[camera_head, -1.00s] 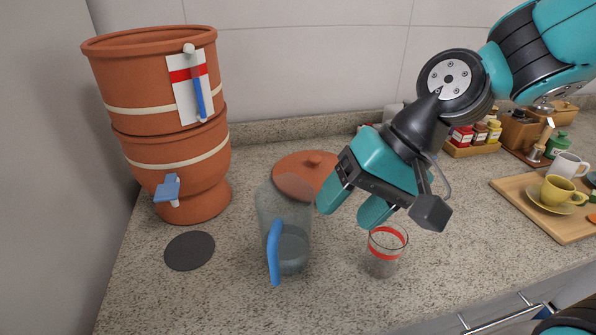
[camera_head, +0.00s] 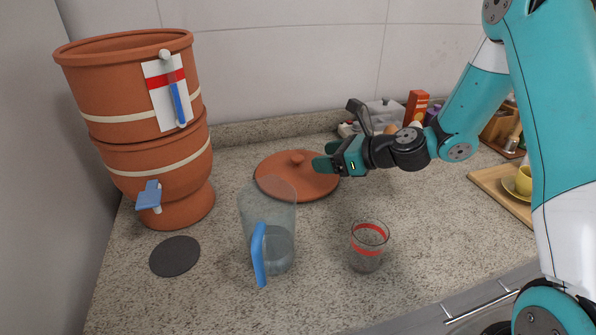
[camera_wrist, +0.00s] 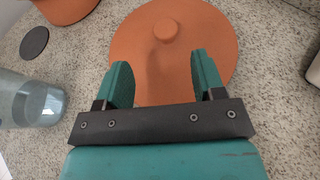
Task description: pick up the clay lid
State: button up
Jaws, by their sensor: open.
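The clay lid (camera_head: 283,184) is a flat round terracotta disc with a small knob in the middle. It lies on the counter behind the clear pitcher. My gripper (camera_head: 326,164) is at the lid's right side in the head view, its fingers pointing left toward the knob (camera_head: 297,158). In the wrist view the lid (camera_wrist: 205,65) lies ahead, with the knob (camera_wrist: 165,31) beyond the fingertips and roughly between them. My gripper (camera_wrist: 160,72) is open, and nothing is between its fingers.
A clear pitcher with a blue handle (camera_head: 259,252) stands in front of the lid. A red-banded glass (camera_head: 368,250) stands to its right. The two-tier clay vessel (camera_head: 145,128) and a dark round mat (camera_head: 174,257) are at left. A wooden board (camera_head: 491,184) is at right.

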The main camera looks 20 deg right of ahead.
aim_at(297, 157)
jog(key=x, duration=0.3)
jog(key=shift+w+a+f, duration=0.15)
jog(key=shift+a, duration=0.05)
jog(key=shift+w+d+p+x, duration=0.15)
jog(key=shift+p+x, duration=0.2)
jog(key=shift+x, duration=1)
jog(key=shift+w+d+p+x, duration=0.15)
jog(key=shift+p+x, duration=0.2)
jog(key=shift+x, duration=1.05)
jog(key=shift+s+f, duration=0.1)
grip_shut()
